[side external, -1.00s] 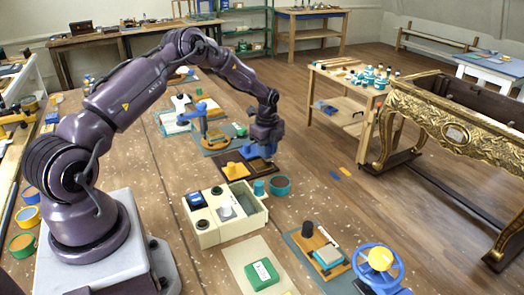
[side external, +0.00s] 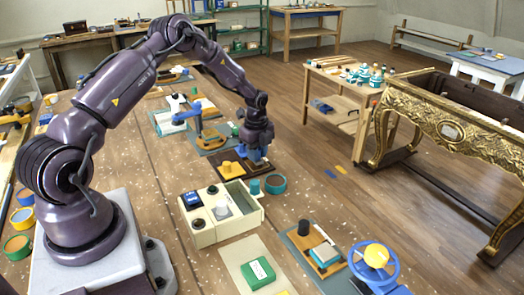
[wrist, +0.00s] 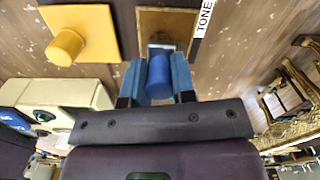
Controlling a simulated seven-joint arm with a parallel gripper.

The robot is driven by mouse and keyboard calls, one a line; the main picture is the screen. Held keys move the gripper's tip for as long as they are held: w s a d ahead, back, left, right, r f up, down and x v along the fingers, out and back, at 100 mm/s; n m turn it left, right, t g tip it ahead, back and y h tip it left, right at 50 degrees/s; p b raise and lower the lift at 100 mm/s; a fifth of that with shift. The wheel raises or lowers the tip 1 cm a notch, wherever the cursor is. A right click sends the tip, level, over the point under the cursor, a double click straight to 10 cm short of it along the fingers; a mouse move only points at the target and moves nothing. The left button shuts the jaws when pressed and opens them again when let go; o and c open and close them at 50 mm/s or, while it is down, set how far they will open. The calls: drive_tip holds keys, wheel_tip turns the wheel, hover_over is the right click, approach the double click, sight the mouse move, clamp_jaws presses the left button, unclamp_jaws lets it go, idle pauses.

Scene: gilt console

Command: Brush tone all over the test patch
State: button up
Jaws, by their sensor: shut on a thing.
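My gripper (wrist: 159,82) is shut on a brush with a blue cylindrical handle (wrist: 159,76). The brush's pale head (wrist: 161,44) shows beyond the fingers, over the lower part of a brown test patch (wrist: 168,22). I cannot tell whether the bristles touch it. A white label reading TONE (wrist: 203,18) lies along the patch's right side. In the side view my gripper (side external: 256,157) is low over the right part of a dark board (side external: 226,179), and it hides the patch there.
A yellow plate with a yellow knob (wrist: 68,46) sits left of the patch; it also shows in the side view (side external: 231,168). A cream box (side external: 207,235) and a teal tub (side external: 275,183) stand nearer the camera. A blue-orange stand (side external: 196,122) is behind the board.

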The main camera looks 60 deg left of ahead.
drive_tip(key=shift+s, duration=1.35)
drive_tip(key=shift+w, duration=3.15)
drive_tip(key=shift+s, duration=3.15)
wheel_tip(320, 180, up, 8)
drive_tip(key=shift+f, duration=0.2)
drive_tip(key=shift+w, duration=0.15)
